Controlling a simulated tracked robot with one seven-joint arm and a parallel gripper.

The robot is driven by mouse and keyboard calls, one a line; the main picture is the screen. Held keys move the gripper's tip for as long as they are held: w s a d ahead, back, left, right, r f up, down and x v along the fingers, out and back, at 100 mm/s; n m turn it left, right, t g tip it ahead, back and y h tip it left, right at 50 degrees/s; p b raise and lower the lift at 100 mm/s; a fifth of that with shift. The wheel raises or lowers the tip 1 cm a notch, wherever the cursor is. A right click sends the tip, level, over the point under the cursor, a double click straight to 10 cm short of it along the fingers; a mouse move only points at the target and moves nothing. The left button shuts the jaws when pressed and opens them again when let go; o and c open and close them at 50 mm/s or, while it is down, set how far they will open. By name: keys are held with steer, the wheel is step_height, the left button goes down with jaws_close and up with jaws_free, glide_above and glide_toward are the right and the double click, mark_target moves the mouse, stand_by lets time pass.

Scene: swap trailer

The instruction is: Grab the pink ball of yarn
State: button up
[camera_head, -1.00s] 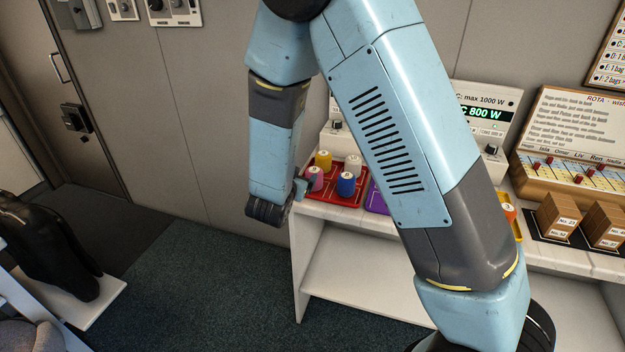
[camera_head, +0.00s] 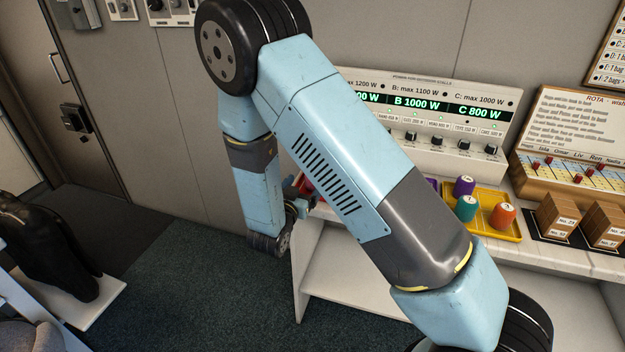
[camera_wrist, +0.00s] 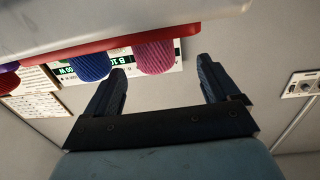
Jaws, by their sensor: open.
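The pink ball of yarn (camera_wrist: 153,57) shows in the wrist view, ribbed, at the edge of the red tray (camera_wrist: 122,40); this view appears upside down. My gripper (camera_wrist: 161,66) is open, with its fingertips on either side of the pink ball in the picture, the ball closer to the left finger. Whether the ball is between the fingers in depth, I cannot tell. A blue ball (camera_wrist: 90,67) is next to it, close to the left finger.
A yellow tray (camera_head: 484,231) with purple, teal and orange balls stands on the white counter (camera_head: 560,262). A control panel (camera_head: 430,115) stands behind. Wooden blocks (camera_head: 556,215) are at the right. The carpet (camera_head: 200,270) left of the counter is clear.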

steer(key=shift+d+x, duration=0.15)
steer(key=shift+x, duration=1.55)
steer(key=shift+d+x, duration=0.15)
steer(key=shift+x, duration=1.55)
steer(key=shift+s, duration=0.15)
steer(key=shift+c, duration=0.4)
steer(key=c, duration=1)
